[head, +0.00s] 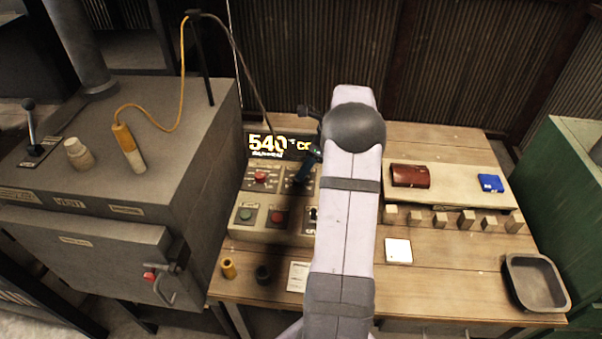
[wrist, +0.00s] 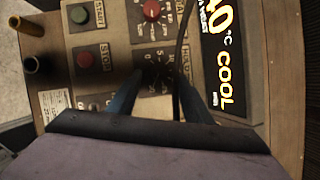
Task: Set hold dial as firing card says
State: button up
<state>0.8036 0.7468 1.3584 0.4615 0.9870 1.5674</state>
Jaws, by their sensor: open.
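The control panel (head: 262,232) stands on the wooden bench and carries dials and buttons. Its hold dial (wrist: 155,72) is a dark knob in the wrist view, shadowed, and its setting cannot be read. My gripper (wrist: 158,88) is open, with its blue fingers to either side of the dial; contact cannot be told. In the head view my gripper (head: 306,164) is over the panel, and my arm hides part of it. A small printed card (head: 299,276) lies in front of the panel and also shows in the wrist view (wrist: 54,103); its text is too small to read.
The display (head: 278,146) reads 540 °C, and COOL shows in the wrist view. A dark cable crosses near the fingers. The kiln (head: 120,205) stands left; a tray (head: 537,283) is at right.

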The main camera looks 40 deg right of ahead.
jog(key=shift+p+x, duration=0.7)
jog(key=shift+x, duration=1.85)
jog(key=c, duration=1.1)
